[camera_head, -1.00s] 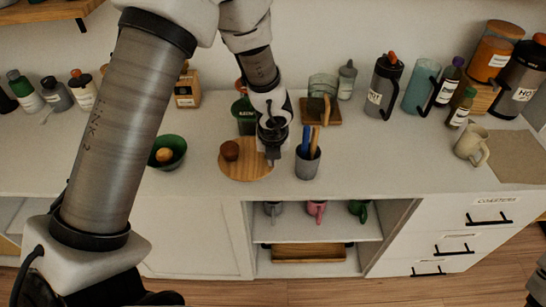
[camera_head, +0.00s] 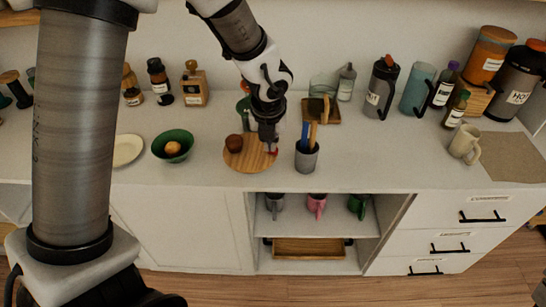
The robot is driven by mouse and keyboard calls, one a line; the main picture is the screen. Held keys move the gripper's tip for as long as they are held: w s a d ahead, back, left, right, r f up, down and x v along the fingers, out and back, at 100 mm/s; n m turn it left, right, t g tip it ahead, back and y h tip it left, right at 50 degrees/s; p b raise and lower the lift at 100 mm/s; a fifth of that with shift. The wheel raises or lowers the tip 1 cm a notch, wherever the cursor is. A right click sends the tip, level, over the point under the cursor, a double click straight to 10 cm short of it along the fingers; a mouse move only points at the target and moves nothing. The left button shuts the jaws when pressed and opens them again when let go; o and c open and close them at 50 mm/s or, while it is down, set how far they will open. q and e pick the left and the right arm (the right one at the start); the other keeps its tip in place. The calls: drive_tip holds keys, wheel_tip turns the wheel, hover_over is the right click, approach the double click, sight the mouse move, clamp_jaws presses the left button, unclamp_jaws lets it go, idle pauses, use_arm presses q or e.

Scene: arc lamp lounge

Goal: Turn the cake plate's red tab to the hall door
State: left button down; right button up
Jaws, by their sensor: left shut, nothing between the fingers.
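The cake plate (camera_head: 240,160) is a round wooden board on the white counter, with a brown round cake (camera_head: 234,143) on its left part. A small red spot, likely the red tab (camera_head: 274,151), shows at the plate's right edge. My left gripper (camera_head: 270,147) is shut and empty, pointing down at the plate's right edge beside the red spot. Whether it touches the tab I cannot tell. The gripper hides part of the plate's right side. The hall door is not in view. My right gripper is not clearly in view.
A grey cup (camera_head: 306,160) with pens stands close right of the plate. A green bowl (camera_head: 173,146) with a round item stands to its left, beside a white plate (camera_head: 127,150). A green bottle (camera_head: 243,108) is behind. Jars (camera_head: 382,87) line the right back.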

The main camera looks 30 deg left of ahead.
sight(272, 159)
use_arm(q)
drive_tip(key=shift+m, duration=0.3)
drive_tip(key=b+x, duration=0.1)
drive_tip(key=x, duration=0.2)
drive_tip(key=b+x, duration=0.2)
drive_tip(key=x, duration=0.2)
drive_tip(key=b+x, duration=0.1)
drive_tip(key=x, duration=0.2)
drive_tip(key=shift+s+a+f+b, duration=0.15)
drive_tip(key=shift+s+f+b, duration=0.1)
drive_tip(key=shift+f+b, duration=0.15)
drive_tip(key=w, duration=0.1)
drive_tip(key=p, duration=0.1)
drive_tip(key=w+a, duration=0.1)
drive_tip(key=shift+w+r, duration=0.25)
drive_tip(key=shift+w, duration=0.05)
drive_tip(key=shift+w+a+f+p, duration=0.1)
drive_tip(key=shift+w+a+p, duration=0.2)
drive_tip(key=shift+w, duration=0.3)
use_arm(e)
drive_tip(key=shift+w+a+f, duration=0.1)
drive_tip(key=shift+f, duration=2.65)
drive_tip(key=shift+r, duration=0.1)
